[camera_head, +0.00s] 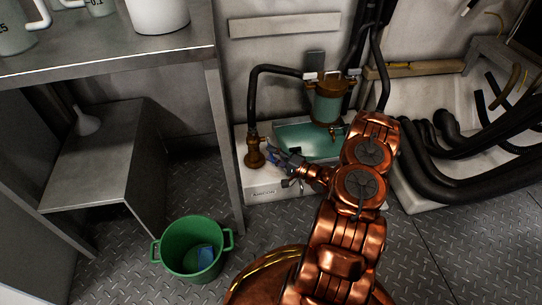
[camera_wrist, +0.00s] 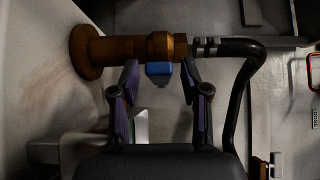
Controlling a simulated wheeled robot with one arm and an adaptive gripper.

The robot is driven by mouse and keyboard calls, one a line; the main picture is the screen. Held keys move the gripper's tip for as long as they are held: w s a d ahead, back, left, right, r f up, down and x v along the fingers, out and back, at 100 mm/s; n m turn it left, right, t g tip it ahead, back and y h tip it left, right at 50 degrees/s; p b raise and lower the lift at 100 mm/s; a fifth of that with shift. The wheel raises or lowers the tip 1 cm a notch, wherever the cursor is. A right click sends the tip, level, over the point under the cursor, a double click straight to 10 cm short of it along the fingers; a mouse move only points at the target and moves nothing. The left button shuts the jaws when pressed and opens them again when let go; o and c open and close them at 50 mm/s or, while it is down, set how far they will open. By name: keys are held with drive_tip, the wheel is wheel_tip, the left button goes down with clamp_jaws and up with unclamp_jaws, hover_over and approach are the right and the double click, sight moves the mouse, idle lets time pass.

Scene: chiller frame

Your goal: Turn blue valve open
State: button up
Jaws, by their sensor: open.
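The blue valve handle (camera_wrist: 159,69) is a small blue block on the side of a brass valve body (camera_wrist: 160,46) in the wrist view. My gripper (camera_wrist: 160,82) is open, with one finger on each side of the handle. A gap shows between the handle and each finger, and I cannot tell of any contact. In the head view, my gripper (camera_head: 282,166) is just right of the brass fitting (camera_head: 255,152), low on the white base. Blue shows there between fitting and fingers, too small to separate clearly.
A black hose (camera_head: 254,92) rises from the fitting and bends toward a brass and green canister (camera_head: 327,101). A teal panel (camera_head: 300,141) lies behind my gripper. A metal table (camera_head: 215,110) stands at left, with a green bucket (camera_head: 190,251) on the floor. Thick black hoses (camera_head: 440,150) lie at right.

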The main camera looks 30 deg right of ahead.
drive_tip(key=shift+w+a, duration=0.2)
drive_tip(key=shift+w, duration=0.2)
drive_tip(key=shift+c, duration=0.4)
clamp_jaws()
